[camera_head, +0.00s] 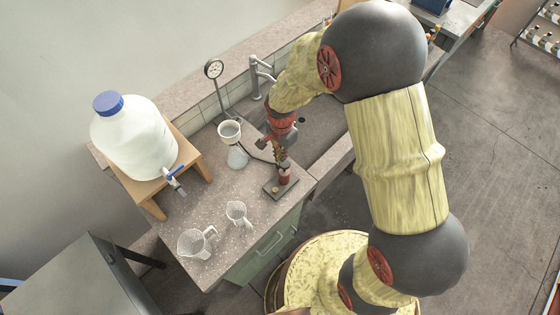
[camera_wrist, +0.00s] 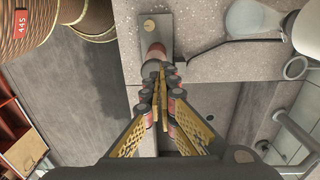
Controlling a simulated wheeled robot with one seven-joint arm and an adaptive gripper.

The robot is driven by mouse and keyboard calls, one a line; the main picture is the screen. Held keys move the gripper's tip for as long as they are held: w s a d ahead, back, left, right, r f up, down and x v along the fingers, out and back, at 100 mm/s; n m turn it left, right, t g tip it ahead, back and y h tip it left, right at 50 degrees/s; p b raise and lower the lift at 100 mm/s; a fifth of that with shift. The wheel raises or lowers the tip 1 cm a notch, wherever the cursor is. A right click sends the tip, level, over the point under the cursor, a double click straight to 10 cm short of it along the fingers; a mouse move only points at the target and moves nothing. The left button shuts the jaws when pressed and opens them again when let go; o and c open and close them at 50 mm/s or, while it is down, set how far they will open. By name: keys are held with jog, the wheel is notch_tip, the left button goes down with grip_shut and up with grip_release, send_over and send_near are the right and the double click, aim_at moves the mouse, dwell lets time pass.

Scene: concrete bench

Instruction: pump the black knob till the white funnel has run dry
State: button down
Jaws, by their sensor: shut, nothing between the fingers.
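The white funnel (camera_head: 229,129) sits upright on a conical flask (camera_head: 237,157); its inside looks grey, and I cannot tell how much liquid is in it. The flask also shows in the wrist view (camera_wrist: 243,18). The hand pump is a reddish cylinder (camera_head: 284,177) upright on a grey base plate (camera_head: 273,190) near the bench's front corner. My gripper (camera_head: 281,158) points down right above the pump. In the wrist view my gripper (camera_wrist: 160,70) is shut and empty, its fingertips over the pump top. The black knob is mostly hidden by the fingers; contact cannot be told.
A dark hose (camera_wrist: 215,43) runs from the pump to the flask. A pressure gauge (camera_head: 213,69) and tap (camera_head: 258,72) stand behind. A large blue-capped bottle (camera_head: 133,140) on a wooden stand (camera_head: 189,158) and two clear jugs (camera_head: 197,242) (camera_head: 237,213) stand left.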

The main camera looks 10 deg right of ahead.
notch_tip(320, 180, up, 8)
jog(key=shift+d, duration=0.15)
jog(key=shift+w, duration=0.1)
dwell(1.2)
